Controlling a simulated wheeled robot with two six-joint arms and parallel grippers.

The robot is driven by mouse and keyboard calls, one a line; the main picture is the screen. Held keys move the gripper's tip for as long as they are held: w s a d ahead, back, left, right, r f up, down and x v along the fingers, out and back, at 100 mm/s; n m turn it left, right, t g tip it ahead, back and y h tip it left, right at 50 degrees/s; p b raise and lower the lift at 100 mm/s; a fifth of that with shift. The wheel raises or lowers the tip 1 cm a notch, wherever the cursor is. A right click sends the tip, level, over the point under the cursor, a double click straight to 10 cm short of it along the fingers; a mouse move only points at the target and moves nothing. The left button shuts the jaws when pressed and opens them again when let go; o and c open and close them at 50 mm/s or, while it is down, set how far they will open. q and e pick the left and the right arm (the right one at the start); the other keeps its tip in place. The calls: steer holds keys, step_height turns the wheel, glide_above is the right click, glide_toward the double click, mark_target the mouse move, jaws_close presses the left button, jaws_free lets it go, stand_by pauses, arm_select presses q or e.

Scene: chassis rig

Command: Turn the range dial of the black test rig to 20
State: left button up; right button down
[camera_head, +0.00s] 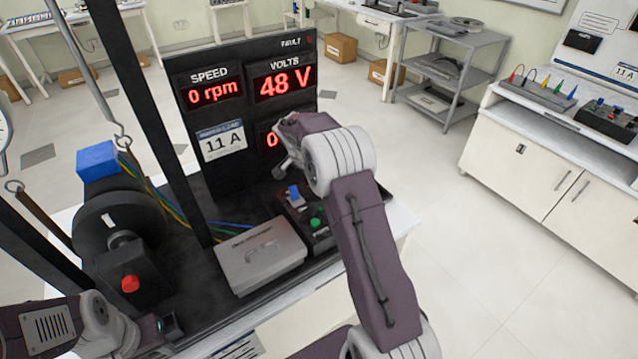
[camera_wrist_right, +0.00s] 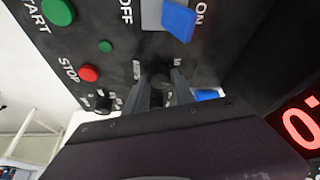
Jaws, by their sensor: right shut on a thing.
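The black test rig (camera_head: 222,182) stands on a white bench, with its control panel (camera_wrist_right: 118,32) at its right end. In the right wrist view my right gripper (camera_wrist_right: 161,92) is shut on a black dial (camera_wrist_right: 160,74) on this panel. Small white marks sit beside the dial, too small to read, so its setting cannot be told. In the head view my right gripper (camera_head: 284,172) is partly hidden by its own wrist. My left gripper (camera_head: 170,324) is low at the left, near the rig's front edge, apart from the panel; its jaws are unclear.
A blue switch (camera_wrist_right: 179,20) marked ON and OFF, a green START button (camera_wrist_right: 58,11) and a red STOP button (camera_wrist_right: 89,73) are close to the dial. A second small black knob (camera_wrist_right: 104,102) is nearby. The display reads 0 rpm and 48 V. A grey box (camera_head: 260,257) lies in front.

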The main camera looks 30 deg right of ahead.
steer(key=shift+w+m+g, duration=0.1)
steer(key=shift+m+g, duration=0.2)
steer(key=shift+m, duration=0.5)
steer(key=c, duration=1.1)
jaws_free()
steer(key=shift+a+r, duration=0.1)
steer(key=shift+r, duration=0.05)
steer(key=p+v, duration=0.1)
steer(key=v, duration=0.7)
steer(key=shift+a+r, duration=0.2)
steer(key=shift+r, duration=0.15)
